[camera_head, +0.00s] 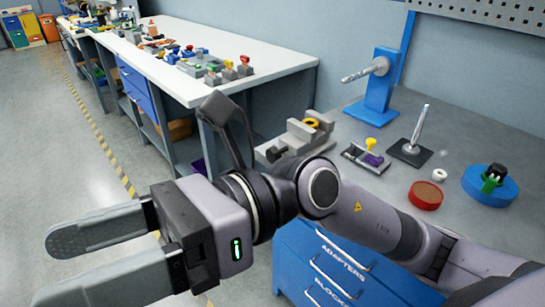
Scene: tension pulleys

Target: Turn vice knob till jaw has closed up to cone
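A grey vice (318,137) stands on the grey bench near its left corner. A small yellow piece (312,122), perhaps the cone, shows at its jaws; its shape and the jaw gap are too small to tell. A dark knob (276,154) is at the vice's front left end, partly near my arm's outline. My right gripper (48,268) is at the lower left, its two long grey fingers spread apart and empty, pointing left over the floor. It is well away from the vice and knob. My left gripper is not in view.
A small fixture with a yellow knob (376,145), a metal rod on a black base (411,150), a blue stand (378,92), a red disc (425,195) and a blue disc (489,185) stand right of the vice. A white table (270,50) is behind left.

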